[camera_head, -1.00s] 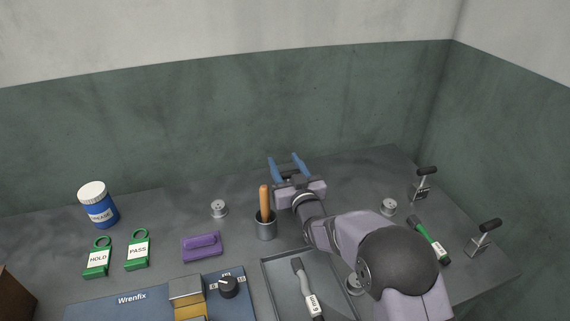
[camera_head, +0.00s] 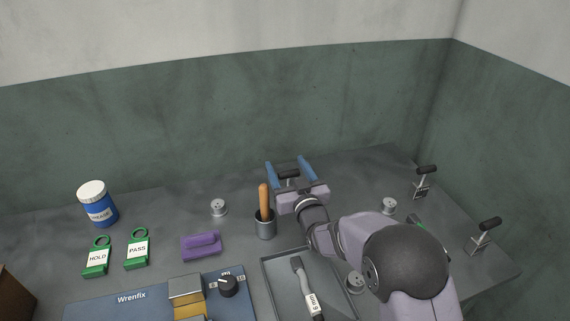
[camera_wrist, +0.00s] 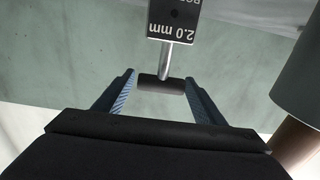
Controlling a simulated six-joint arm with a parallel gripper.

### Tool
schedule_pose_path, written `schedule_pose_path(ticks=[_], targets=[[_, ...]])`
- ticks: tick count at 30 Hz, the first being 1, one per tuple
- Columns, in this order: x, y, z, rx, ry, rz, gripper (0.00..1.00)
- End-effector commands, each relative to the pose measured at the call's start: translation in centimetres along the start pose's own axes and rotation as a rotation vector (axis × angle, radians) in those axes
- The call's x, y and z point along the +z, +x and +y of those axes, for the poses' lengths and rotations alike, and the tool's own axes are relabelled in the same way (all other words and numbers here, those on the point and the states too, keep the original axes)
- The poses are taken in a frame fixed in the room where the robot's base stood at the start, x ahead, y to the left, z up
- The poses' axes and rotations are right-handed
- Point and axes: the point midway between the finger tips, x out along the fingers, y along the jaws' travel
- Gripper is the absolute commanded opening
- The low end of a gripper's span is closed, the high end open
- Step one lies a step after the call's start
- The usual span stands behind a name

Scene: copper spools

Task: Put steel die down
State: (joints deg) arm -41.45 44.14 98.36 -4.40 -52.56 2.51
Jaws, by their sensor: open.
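The steel die shows in the wrist view as a dark plate (camera_wrist: 175,22) marked "2.0 mm", with a bright stem and a dark crossbar handle (camera_wrist: 161,84). The handle lies between the blue fingers of my gripper (camera_wrist: 160,88), which are spread open with small gaps at its ends. In the head view my gripper (camera_head: 287,166) is at the back of the bench, with the dark handle (camera_head: 289,174) between its fingers. The die's plate is hidden there behind my gripper, so its contact with the bench cannot be told.
A tray (camera_head: 268,288) lies in front. Two other black-handled pieces (camera_head: 425,171) (camera_head: 489,224) stand at the right. Small metal spools (camera_head: 219,207) (camera_head: 389,206) are nearby.

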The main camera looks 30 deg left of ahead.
Motion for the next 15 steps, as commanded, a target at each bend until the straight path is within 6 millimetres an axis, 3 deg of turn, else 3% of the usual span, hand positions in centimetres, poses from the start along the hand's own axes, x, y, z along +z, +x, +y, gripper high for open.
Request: schedule_pose_path(ticks=[2, 6, 15], targets=[[0.0, -1.1, 0.0, 0.0, 0.0, -0.001, 0.64], [-3.1, -0.9, 0.0, 0.0, -0.001, 0.006, 0.64], [-6.5, -0.8, 0.0, 0.0, -0.001, 0.002, 0.64]])
